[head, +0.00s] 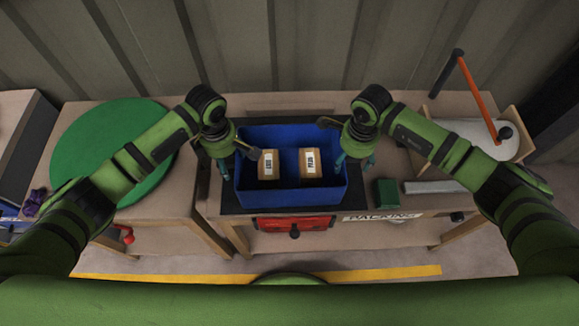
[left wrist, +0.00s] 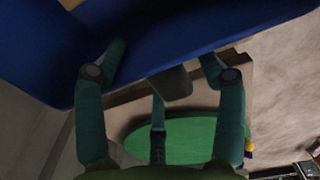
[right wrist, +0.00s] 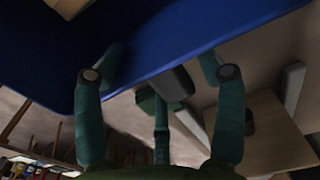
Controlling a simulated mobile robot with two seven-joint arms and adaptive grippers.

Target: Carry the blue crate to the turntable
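The blue crate (head: 290,200) stands upright on a dark mat on the middle table, with two labelled brown boxes (head: 268,166) (head: 313,164) inside. My left gripper (head: 238,160) is at its left wall, fingers spread on both sides of the rim. My right gripper (head: 348,150) is at the right wall in the same way. Both look open; any contact with the rim is hard to tell. The crate's wall fills the top of the left wrist view (left wrist: 190,25) and right wrist view (right wrist: 190,30). The green round turntable (head: 85,140) lies on the left table, empty.
A red drawer front (head: 290,225) is below the crate. A small green block (head: 387,192) and a grey bar (head: 435,187) lie right of it. A roll with an orange-armed lever (head: 478,98) stands at far right. A gap separates the two tables. A corrugated wall is behind.

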